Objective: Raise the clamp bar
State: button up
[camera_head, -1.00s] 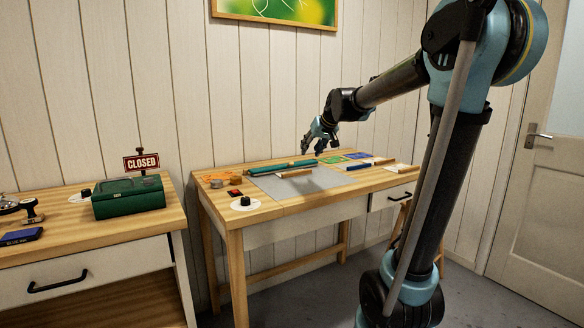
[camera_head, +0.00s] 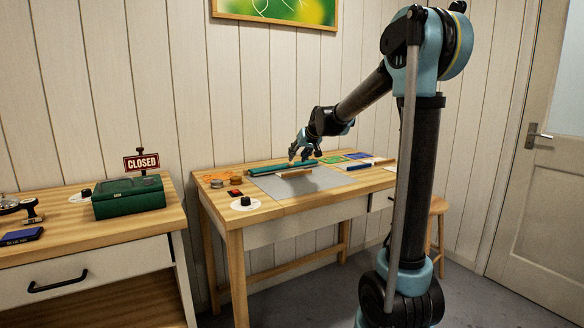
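A long teal bar (camera_head: 268,169), which looks like the clamp bar, lies across the back of a grey mat (camera_head: 335,181) on the wooden table. A short wooden handle-like piece (camera_head: 297,173) lies just in front of it. It is too small to tell whether the two are joined. My gripper (camera_head: 299,157) points down over the right part of the teal bar, with its fingers apart. I cannot tell whether the fingertips touch the bar.
A black knob on a white disc (camera_head: 244,203) and a small red-and-black item (camera_head: 235,193) sit at the table's left. Blue and wooden-handled tools (camera_head: 372,165) lie at the right. A green box (camera_head: 128,198) stands on the left desk. A stool (camera_head: 437,207) stands behind my arm.

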aim_at(292, 163)
jog(key=shift+x, duration=4.2)
jog(key=shift+d, duration=0.1)
grip_shut()
